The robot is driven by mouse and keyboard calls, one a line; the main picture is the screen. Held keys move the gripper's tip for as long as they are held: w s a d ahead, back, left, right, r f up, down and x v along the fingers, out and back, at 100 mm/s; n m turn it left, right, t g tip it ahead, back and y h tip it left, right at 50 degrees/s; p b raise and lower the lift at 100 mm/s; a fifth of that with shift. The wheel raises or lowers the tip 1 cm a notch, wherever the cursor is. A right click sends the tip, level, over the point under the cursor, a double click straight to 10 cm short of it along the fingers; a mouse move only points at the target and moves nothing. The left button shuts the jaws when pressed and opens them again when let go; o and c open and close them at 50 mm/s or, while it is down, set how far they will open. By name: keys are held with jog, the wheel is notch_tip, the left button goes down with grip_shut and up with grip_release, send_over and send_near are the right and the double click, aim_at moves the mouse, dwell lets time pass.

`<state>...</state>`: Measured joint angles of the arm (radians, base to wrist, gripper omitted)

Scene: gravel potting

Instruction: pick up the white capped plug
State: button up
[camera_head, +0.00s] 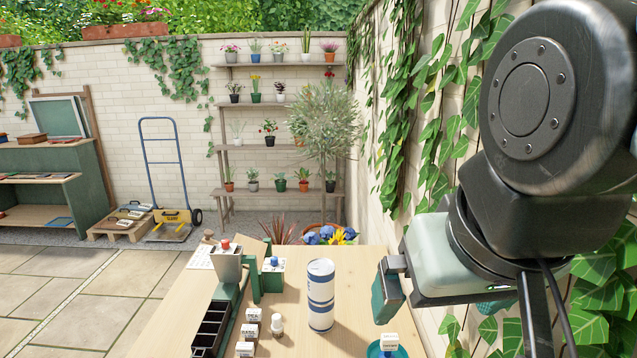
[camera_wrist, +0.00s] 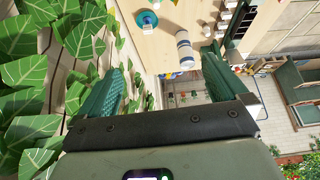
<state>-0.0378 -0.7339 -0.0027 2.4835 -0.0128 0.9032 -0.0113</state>
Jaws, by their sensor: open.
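The white capped plug (camera_head: 277,324) stands upright on the wooden table, a small pale piece with a rounded cap. It lies between the tall white-and-blue cylinder and a row of small labelled blocks. It shows small near the top of the wrist view (camera_wrist: 206,30). My gripper (camera_wrist: 163,62) is open, with its two green fingers wide apart and nothing between them. In the head view it is over the right side of the table, beyond the cylinder and well apart from the plug.
The cylinder (camera_head: 320,296) stands between the plug and my gripper. Labelled white blocks (camera_head: 253,315) and a black compartment tray (camera_head: 212,324) are left of the plug. A teal dish (camera_head: 373,350) holds another labelled block. An ivy-covered wall (camera_head: 430,165) is close on the right.

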jog(key=shift+s+f, duration=0.15)
jog(key=shift+s, duration=0.05)
jog(key=c, duration=0.8)
